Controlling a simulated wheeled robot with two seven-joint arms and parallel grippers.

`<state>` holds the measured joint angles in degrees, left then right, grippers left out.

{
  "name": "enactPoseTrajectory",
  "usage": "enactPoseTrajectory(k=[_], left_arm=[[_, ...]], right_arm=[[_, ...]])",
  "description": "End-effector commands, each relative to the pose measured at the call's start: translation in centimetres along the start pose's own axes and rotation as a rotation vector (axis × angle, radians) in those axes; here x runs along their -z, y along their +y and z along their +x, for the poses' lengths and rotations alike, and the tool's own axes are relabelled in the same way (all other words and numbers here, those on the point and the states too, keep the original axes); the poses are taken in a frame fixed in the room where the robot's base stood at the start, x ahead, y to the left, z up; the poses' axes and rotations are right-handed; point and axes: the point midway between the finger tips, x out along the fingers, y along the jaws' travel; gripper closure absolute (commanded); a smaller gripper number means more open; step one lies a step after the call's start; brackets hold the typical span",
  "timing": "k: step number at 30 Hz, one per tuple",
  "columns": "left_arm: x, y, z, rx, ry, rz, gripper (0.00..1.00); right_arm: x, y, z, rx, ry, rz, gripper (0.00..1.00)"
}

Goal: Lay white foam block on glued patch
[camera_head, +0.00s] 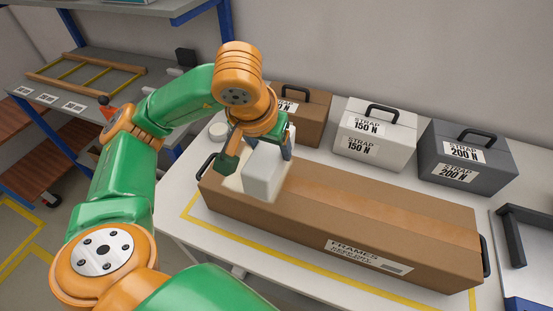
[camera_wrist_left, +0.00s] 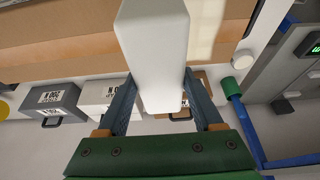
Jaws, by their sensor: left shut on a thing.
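My left gripper (camera_head: 259,158) is shut on the white foam block (camera_head: 262,175), with one finger on each side of it. The block is upright, over the left end of the long brown carton (camera_head: 350,207). The block hides part of the patch. I cannot tell whether the block touches the carton. My right gripper is not in view.
Behind the carton stand a brown case (camera_head: 312,113), a white case (camera_head: 372,138) and a grey case (camera_head: 466,158). A white round item (camera_head: 218,131) lies by the carton's left end. A grey tray (camera_head: 530,250) is at the right. Yellow tape marks the white table.

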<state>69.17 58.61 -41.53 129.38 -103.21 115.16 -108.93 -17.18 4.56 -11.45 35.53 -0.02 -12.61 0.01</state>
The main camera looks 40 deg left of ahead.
Motion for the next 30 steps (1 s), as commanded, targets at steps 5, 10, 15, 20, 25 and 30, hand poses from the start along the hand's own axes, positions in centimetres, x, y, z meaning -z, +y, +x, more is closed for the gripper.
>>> enactPoseTrajectory(k=[5, 10, 15, 20, 25, 30], left_arm=[[0.8, 0.1, 3.3, -0.002, -0.003, -0.001, 0.85], [0.3, 0.0, 5.6, 0.003, -0.006, 0.001, 0.85], [0.0, 0.1, 6.6, 0.0, 0.001, 0.0, 0.85], [0.0, 0.1, 6.7, 0.0, 0.002, 0.0, 0.85], [-0.1, 0.1, 7.0, 0.0, 0.001, 0.0, 0.24], [-0.1, 0.1, 6.9, 0.0, 0.001, 0.0, 0.02]], right_arm=[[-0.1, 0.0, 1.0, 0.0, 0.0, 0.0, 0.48], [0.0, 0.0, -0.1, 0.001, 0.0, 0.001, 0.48], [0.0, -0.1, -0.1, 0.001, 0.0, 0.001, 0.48], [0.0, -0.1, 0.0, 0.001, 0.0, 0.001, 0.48], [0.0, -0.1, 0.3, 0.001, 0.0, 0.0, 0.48], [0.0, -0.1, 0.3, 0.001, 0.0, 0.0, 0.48]])
